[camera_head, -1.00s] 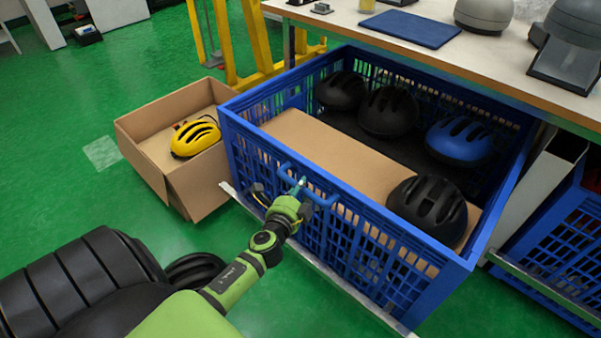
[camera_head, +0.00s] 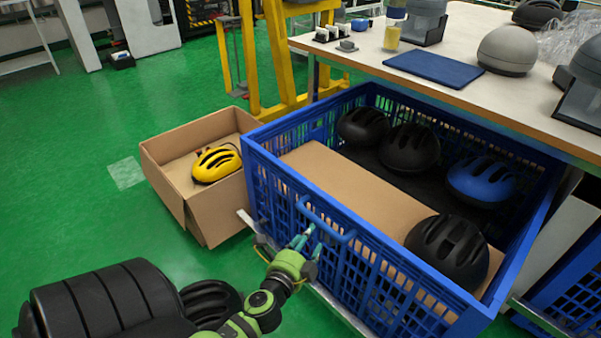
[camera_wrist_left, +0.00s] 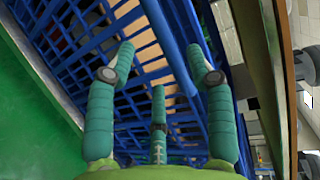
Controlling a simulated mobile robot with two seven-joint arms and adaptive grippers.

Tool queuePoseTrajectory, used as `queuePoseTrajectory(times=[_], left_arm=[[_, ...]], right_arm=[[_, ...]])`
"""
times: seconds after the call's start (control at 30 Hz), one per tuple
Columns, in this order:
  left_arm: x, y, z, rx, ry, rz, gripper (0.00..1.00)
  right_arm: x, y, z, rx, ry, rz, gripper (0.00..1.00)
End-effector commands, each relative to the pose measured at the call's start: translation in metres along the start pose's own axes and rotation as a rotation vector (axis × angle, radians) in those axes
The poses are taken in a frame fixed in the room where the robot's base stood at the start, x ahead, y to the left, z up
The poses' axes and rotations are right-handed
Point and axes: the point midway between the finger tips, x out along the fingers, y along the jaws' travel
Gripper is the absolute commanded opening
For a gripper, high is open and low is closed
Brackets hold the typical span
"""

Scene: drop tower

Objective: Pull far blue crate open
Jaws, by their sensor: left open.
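The far blue crate (camera_head: 400,262) is a slatted plastic box standing well out from under the workbench, its inside in view. A blue bar handle (camera_head: 325,220) is on its front wall. My left gripper (camera_head: 305,240) is open and empty, just in front of and slightly below the handle. In the left wrist view, my left gripper's (camera_wrist_left: 160,62) teal fingers are spread, pointing at the crate's slatted wall (camera_wrist_left: 85,45), with a blue bar (camera_wrist_left: 172,45) running between them. I cannot tell whether they touch it. My right gripper is not in view.
The crate holds black helmets (camera_head: 410,150), a blue helmet (camera_head: 480,180) and a cardboard piece (camera_head: 350,190). An open carton (camera_head: 190,207) with a yellow helmet (camera_head: 216,164) stands to its left. The workbench (camera_head: 475,100) is behind. Green floor (camera_head: 70,220) is free at left.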

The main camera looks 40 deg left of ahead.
Motion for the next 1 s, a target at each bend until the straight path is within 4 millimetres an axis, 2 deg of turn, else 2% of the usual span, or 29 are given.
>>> queuePoseTrajectory(times=[0.1, 0.3, 1.0], left_arm=[[-0.023, 0.001, 0.000, -0.002, -0.002, 0.003, 0.54], [-0.042, 0.000, 0.000, 0.000, -0.001, 0.000, 0.54], [-0.045, 0.001, 0.002, -0.040, -0.017, 0.012, 0.54]], right_arm=[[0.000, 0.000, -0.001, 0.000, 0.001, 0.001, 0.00], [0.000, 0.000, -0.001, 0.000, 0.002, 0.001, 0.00], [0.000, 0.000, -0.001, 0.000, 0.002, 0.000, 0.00]])
